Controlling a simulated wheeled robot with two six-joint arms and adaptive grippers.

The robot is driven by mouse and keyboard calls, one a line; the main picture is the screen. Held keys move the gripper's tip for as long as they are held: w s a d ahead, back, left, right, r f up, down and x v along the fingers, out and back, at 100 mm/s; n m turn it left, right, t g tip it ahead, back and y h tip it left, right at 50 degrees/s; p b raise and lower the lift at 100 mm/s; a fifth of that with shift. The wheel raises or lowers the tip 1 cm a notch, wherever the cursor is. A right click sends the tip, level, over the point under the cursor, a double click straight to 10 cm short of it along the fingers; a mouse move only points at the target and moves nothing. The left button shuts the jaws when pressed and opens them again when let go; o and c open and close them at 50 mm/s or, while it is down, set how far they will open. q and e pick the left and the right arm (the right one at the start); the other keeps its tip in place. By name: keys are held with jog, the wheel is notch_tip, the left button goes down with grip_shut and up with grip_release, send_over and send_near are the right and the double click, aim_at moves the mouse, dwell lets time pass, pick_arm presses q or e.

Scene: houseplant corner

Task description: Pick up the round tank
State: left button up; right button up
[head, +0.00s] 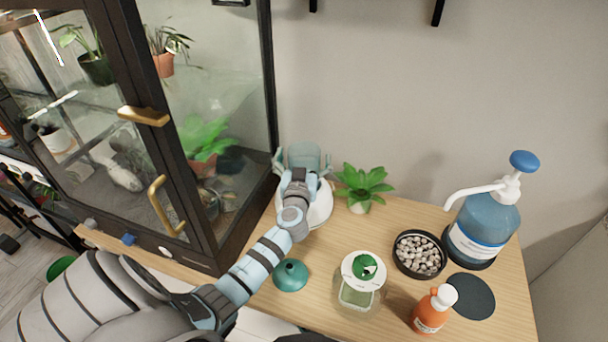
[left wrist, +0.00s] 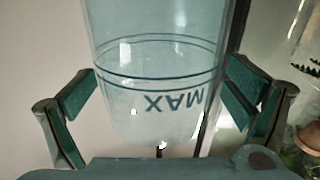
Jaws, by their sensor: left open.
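The round tank is a clear bluish, see-through vessel (head: 304,154) at the back of the wooden table, beside the glass cabinet. It stands above a white round base (head: 319,206). In the left wrist view the tank (left wrist: 155,60) fills the middle, with dark ring lines and an upside-down "MAX" mark. My left gripper (head: 302,165) is open, with one finger on each side of the tank; in the left wrist view its fingers (left wrist: 160,95) stand apart around it. A gap shows at the right finger; whether the left finger touches is unclear. My right gripper is not in view.
The dark-framed glass cabinet (head: 196,130) stands close on the left. A small plant (head: 363,184) is right of the base. A green dome (head: 290,275), clear bottle (head: 359,291), pebble dish (head: 419,254), orange bottle (head: 430,312) and blue pump bottle (head: 484,226) stand nearer and right.

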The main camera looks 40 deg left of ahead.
pick_arm(q)
jog(key=c, duration=1.9)
